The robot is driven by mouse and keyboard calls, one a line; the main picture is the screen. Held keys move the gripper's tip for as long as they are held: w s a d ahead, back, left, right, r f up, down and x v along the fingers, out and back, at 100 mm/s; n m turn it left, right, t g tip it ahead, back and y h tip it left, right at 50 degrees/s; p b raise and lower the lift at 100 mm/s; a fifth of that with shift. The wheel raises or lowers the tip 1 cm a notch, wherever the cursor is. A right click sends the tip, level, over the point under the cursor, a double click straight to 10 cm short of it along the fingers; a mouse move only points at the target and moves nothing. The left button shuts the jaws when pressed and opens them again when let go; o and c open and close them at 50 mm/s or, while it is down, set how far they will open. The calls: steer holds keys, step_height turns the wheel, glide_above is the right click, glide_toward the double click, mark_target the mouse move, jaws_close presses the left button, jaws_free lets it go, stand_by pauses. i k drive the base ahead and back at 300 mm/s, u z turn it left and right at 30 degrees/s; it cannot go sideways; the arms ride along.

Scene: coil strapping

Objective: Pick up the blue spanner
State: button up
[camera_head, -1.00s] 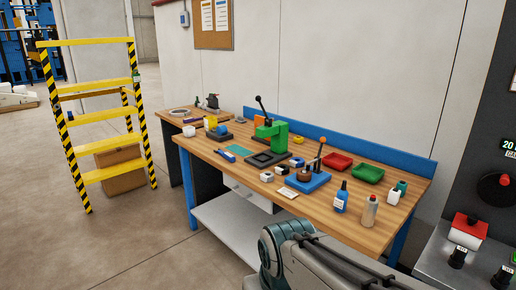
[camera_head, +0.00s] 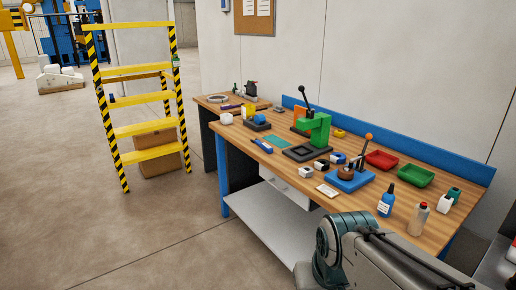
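A slim blue tool (camera_head: 262,146) lies flat near the front edge of the wooden workbench (camera_head: 241,153), left of the green press. It may be the blue spanner, but it is too small to tell its shape for sure. Part of my arm shows at the bottom right, in front of the bench. My gripper is out of the picture, and nothing touches the blue tool.
A green press (camera_head: 318,130), a blue fixture (camera_head: 349,180), a red tray (camera_head: 381,160), a green tray (camera_head: 416,176) and bottles stand on the bench. A yellow-black rack (camera_head: 142,73) stands left. The floor between is clear.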

mark_target(267, 148)
steer(key=u, duration=0.2)
steer(key=i, duration=1.25)
steer(key=u, duration=0.6)
steer(key=i, duration=3.45)
